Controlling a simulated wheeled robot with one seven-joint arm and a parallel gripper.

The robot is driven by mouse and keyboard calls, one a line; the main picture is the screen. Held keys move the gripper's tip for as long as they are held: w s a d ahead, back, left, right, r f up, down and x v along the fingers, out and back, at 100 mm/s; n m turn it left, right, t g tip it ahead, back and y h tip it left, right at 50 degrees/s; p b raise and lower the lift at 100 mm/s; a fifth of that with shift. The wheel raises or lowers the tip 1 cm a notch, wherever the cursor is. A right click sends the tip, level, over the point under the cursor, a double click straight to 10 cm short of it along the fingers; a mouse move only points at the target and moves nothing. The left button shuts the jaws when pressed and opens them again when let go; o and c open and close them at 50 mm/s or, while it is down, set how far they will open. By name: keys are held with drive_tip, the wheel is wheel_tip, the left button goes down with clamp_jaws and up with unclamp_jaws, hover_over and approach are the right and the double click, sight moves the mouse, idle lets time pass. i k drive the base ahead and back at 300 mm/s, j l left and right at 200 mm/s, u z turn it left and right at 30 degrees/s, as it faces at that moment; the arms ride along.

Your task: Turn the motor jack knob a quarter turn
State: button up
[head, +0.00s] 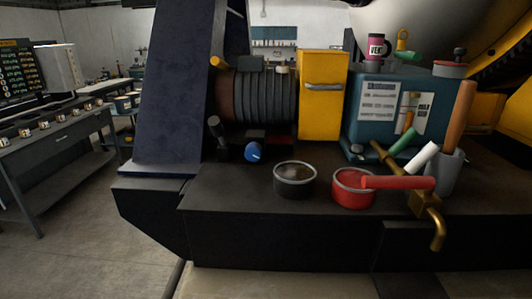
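A blue knob (254,151) with a small pale mark sits low at the front of the ribbed dark motor (262,98), just above the black deck. It looks like the motor jack knob, but no readable label confirms this. Its front faces me and nothing covers it. Its exact angle is too small to tell. My gripper does not show in the head view, and nothing touches the knob.
A grey-rimmed bowl (295,181) and a red bowl (353,188) stand right of the knob on the black deck (235,190). A brass valve (430,207) with a red handle is at right. A blue slanted beam (182,90) rises at left.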

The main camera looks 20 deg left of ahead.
sight(254, 151)
drive_tip(key=l+u, duration=0.45)
drive_tip(key=l, duration=0.45)
drive_tip(key=i+u, duration=0.1)
drive_tip(key=u, duration=0.3)
drive_tip(key=i+u, duration=0.15)
drive_tip(key=u, duration=0.3)
drive_tip(key=l+u, duration=0.1)
drive_tip(key=u, duration=0.3)
drive_tip(key=i+l, duration=0.2)
